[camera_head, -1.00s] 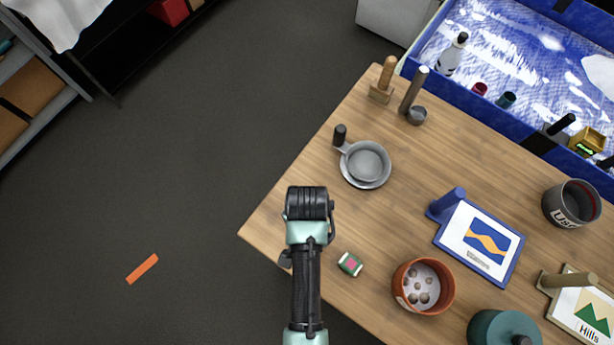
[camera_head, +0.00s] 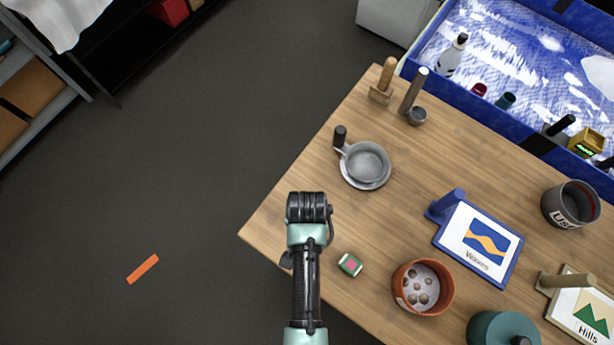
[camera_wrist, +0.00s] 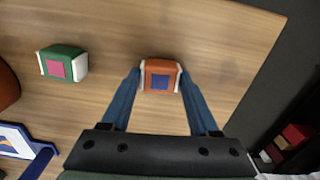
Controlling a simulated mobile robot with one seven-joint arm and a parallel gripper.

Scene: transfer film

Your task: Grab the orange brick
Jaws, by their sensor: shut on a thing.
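The orange brick (camera_wrist: 160,67) has a blue square on its near face and pale sides. In the wrist view it sits between the two blue fingers of my gripper (camera_wrist: 160,82), which are shut on it. The wooden table (camera_wrist: 205,30) lies behind it; I cannot tell whether the brick touches the table. In the head view my arm hides the brick and the fingers, near the table's left edge.
A green brick with a pink square (camera_head: 350,265) lies close by, left of the orange one in the wrist view (camera_wrist: 63,63). An orange-brown pot (camera_head: 424,287), a blue sign (camera_head: 479,242) and a grey pan (camera_head: 367,163) stand on the table.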

